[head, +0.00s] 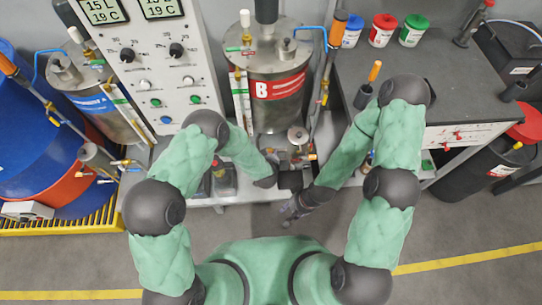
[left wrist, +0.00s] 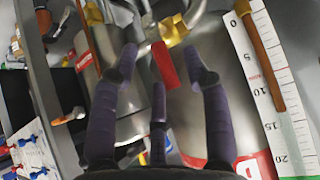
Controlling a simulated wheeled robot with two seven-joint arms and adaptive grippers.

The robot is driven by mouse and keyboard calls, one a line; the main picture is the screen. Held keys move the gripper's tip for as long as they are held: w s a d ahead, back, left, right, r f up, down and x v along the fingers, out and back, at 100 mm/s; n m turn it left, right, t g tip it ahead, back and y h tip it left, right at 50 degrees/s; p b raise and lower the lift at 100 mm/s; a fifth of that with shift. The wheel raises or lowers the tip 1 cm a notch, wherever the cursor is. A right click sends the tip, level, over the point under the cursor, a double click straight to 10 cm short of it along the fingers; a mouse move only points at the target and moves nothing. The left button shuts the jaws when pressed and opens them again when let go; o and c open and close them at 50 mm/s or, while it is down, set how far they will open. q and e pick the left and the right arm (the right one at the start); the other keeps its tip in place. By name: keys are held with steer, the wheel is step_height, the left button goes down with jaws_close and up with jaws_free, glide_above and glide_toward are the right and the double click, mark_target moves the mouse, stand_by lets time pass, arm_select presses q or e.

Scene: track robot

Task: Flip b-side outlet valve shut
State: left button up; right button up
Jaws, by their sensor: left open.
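Tank B (head: 277,88) is a metal cylinder with a red label marked B. In the left wrist view, a valve with a red lever (left wrist: 163,62) and a yellow brass body (left wrist: 176,28) sits in front of the metal tank. My left gripper (left wrist: 162,72) is open, its dark fingers spread on both sides of the red lever. I cannot tell whether any finger touches it. In the head view, the left hand is below tank B and mostly hidden among dark parts. My right gripper (head: 292,209) hangs over the floor in front of the bench; its fingers are too small to read.
A blue-labelled tank (head: 97,108) and a control panel (head: 160,60) stand left of tank B. A white scale strip (left wrist: 275,90) runs along the right in the left wrist view. A dark workbench (head: 440,90) with colored jars stands at right. The floor in front is clear.

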arm_select(q)
steer(key=v, duration=1.1)
steer(key=shift+s, duration=0.1)
